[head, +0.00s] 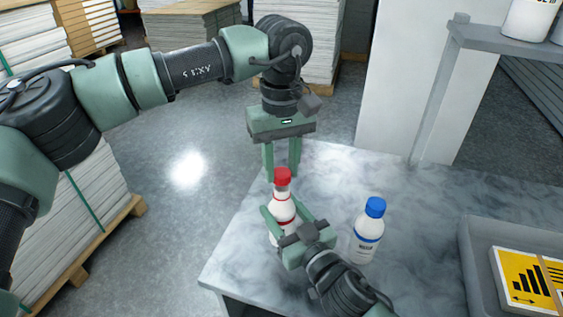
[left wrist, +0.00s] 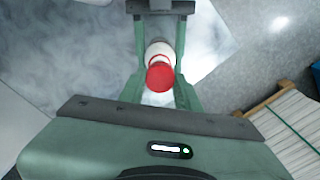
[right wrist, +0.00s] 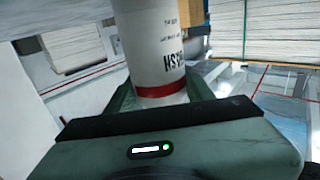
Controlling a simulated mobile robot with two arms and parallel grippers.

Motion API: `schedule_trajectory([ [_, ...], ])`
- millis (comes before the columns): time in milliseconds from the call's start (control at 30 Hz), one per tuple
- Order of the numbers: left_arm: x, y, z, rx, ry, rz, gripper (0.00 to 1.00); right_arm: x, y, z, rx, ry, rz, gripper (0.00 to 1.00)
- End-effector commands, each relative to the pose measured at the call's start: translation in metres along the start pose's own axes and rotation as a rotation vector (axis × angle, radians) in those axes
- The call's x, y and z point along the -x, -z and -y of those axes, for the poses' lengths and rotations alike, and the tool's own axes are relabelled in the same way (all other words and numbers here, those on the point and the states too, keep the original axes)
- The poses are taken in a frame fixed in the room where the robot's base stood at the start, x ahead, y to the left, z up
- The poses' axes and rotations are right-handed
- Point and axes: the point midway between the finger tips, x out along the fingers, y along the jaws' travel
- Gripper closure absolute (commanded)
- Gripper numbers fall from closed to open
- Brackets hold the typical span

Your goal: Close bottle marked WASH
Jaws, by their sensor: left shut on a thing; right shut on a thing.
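A white bottle (head: 282,208) with a red band and a red cap (head: 283,176) stands upright near the table's left edge. My right gripper (head: 285,222) is shut around the bottle's body. My left gripper (head: 282,172) points straight down from above and is shut on the red cap, which also shows between its fingers in the left wrist view (left wrist: 160,77). The cap sits at the top of the neck; I cannot tell how tight it is.
A white bottle with a blue cap (head: 369,232) stands just right of my right gripper. A grey tray (head: 476,262) holding a yellow printed stack (head: 530,282) is at the right. A shelf (head: 505,38) with white containers is above.

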Motion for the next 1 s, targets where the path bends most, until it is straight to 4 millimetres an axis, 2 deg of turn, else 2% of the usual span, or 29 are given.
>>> schedule_trajectory([
  [533,-0.004,0.0,0.0,0.0,-0.001,0.0,1.0,0.0,0.0,0.0,0.001,0.0,0.001,1.0],
  [833,-0.02,-0.001,0.0,-0.001,0.0,0.0,1.0,0.0,0.0,0.0,0.001,0.0,0.001,1.0],
  [1000,-0.021,0.0,-0.001,-0.001,-0.001,-0.001,1.0,0.0,0.0,0.0,0.001,0.0,0.001,1.0],
])
